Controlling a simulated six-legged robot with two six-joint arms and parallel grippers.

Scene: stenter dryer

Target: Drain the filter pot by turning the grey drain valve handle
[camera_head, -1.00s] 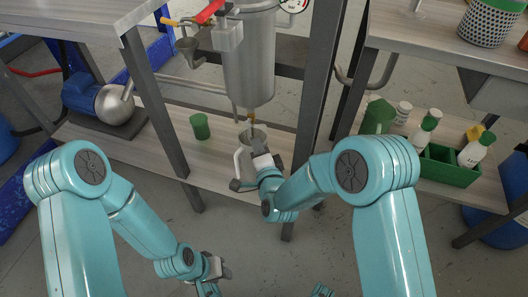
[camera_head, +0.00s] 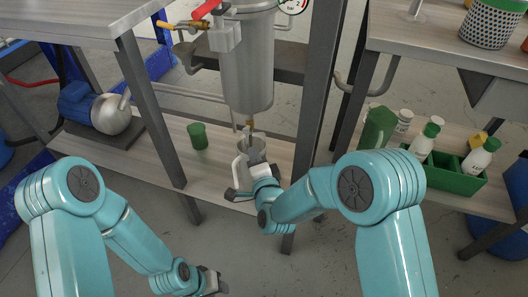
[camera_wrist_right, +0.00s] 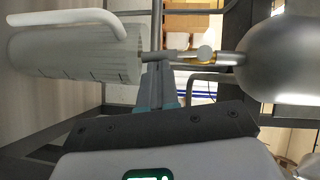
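The silver filter pot (camera_head: 247,65) hangs between the frame posts. Its brass drain fitting (camera_head: 249,124) points down over a pale jug (camera_head: 252,150) on the lower shelf. In the right wrist view, turned sideways, the jug (camera_wrist_right: 75,52) is left and the pot (camera_wrist_right: 285,60) right. The grey drain valve handle (camera_wrist_right: 165,55) lies between them, next to the brass part (camera_wrist_right: 205,53). My right gripper (camera_wrist_right: 158,68) has its fingers together, tips at the handle; I cannot tell whether they touch it. My left gripper (camera_head: 213,282) is low, away from the pot; its fingers are unclear.
A green cup (camera_head: 198,136) stands on the lower shelf left of the jug. A blue motor pump (camera_head: 95,108) is farther left. A green crate (camera_head: 450,172) with bottles stands on the right shelf. Dark posts (camera_head: 318,100) flank the pot area.

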